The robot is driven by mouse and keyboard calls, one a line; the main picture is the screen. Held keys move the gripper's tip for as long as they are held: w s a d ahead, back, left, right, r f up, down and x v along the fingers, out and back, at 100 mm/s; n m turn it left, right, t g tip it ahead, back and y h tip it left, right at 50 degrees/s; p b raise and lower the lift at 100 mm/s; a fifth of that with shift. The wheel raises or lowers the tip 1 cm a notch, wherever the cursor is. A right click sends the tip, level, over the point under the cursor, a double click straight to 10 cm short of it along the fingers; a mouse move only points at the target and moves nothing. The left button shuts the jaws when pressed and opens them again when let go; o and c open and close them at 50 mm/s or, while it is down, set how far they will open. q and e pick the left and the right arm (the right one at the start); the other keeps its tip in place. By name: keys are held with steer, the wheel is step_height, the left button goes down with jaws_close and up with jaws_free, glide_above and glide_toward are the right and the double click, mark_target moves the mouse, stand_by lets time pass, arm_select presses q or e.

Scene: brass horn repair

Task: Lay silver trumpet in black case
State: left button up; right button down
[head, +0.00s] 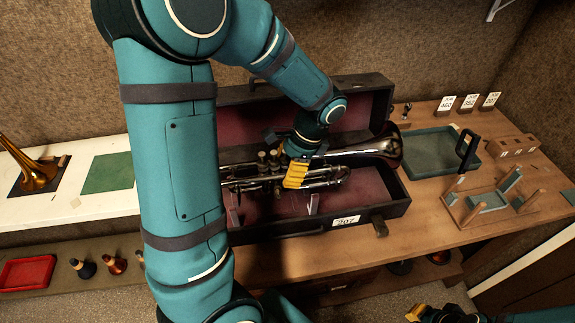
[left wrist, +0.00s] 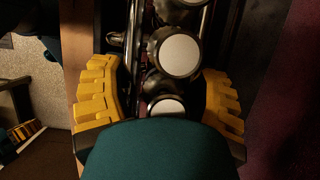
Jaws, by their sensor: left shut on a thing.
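The silver trumpet (head: 362,156) lies lengthwise over the open black case (head: 370,212), with its dark bell to the right, near the case's right wall. My left gripper (head: 297,174) is shut on the trumpet around its valve section. In the left wrist view, the yellow fingers of my left gripper (left wrist: 160,105) stand on both sides of the valves (left wrist: 178,53). I cannot tell whether the trumpet rests on the case's supports or hangs just above them. My right gripper (head: 432,314) shows only partly at the bottom edge, and its opening is unclear.
A green tray (head: 428,168) with a black handle stands right of the case. A wooden rack (head: 490,205) with pegs is in front of it. Number cards (head: 468,103) stand at the back right. A brass horn (head: 35,175) and green mat (head: 107,173) are at left.

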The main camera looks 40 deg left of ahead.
arm_select(q)
steer(key=shift+f+b, duration=1.1)
steer(key=shift+f, duration=0.65)
steer(key=shift+f+b, duration=0.95)
steer(key=shift+f, duration=0.4)
steer(key=shift+f+b, duration=0.35)
steer(key=shift+f, duration=0.2)
steer(key=o, duration=1.4)
steer(key=shift+c, duration=0.2)
steer(key=shift+r, duration=0.1)
steer(key=v, duration=1.2)
